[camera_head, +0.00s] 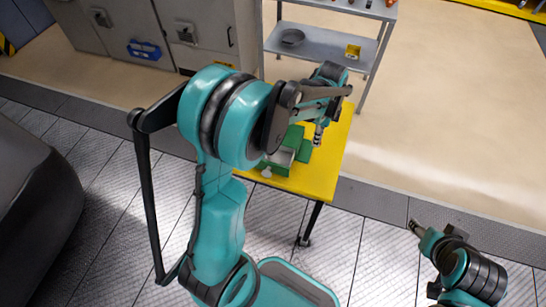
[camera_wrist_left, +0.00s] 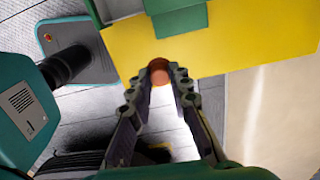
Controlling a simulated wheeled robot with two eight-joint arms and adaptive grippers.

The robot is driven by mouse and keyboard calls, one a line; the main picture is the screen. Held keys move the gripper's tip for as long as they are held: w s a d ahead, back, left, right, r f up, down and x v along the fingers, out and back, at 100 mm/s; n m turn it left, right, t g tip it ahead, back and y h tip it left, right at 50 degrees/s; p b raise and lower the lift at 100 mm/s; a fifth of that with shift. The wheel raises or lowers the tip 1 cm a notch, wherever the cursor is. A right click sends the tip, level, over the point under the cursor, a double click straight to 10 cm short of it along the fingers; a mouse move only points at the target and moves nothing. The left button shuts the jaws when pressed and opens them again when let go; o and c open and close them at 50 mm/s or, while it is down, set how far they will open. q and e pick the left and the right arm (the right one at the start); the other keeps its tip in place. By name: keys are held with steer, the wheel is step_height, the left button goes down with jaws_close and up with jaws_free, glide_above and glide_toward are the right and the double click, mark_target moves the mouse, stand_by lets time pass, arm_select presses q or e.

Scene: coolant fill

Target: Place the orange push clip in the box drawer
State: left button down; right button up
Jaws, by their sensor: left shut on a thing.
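My left gripper (camera_head: 318,138) is over the yellow table, just right of the green box (camera_head: 303,150). In the left wrist view my left gripper (camera_wrist_left: 160,80) is shut on the round orange push clip (camera_wrist_left: 158,67), held at its fingertips. The clip cannot be made out in the head view. The green box (camera_wrist_left: 178,18) is at the top of the wrist view, apart from the clip. A pale, open-looking drawer part (camera_head: 281,160) shows at the box's left, partly behind my arm. My right gripper (camera_head: 413,227) is at the lower right, too small to read.
The yellow table (camera_head: 321,172) has bare top around the box. Grey cabinets (camera_head: 197,35) are at the back left. Floor at the right is clear.

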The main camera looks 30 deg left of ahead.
arm_select(q)
steer(key=shift+w+m, duration=0.35)
steer(key=shift+m, duration=0.75)
steer(key=b, duration=0.4)
glide_above(282, 163)
steer(key=shift+m, duration=0.3)
step_height(282, 163, down, 7)
steer(key=shift+r, duration=0.1)
step_height(282, 163, down, 4)
steer(key=shift+f+b, duration=0.2)
steer(key=shift+b, duration=0.6)
steer(key=shift+r, duration=0.1)
steer(key=shift+s, duration=0.1)
steer(key=shift+f, duration=0.2)
steer(key=c, duration=1.7)
jaws_free()
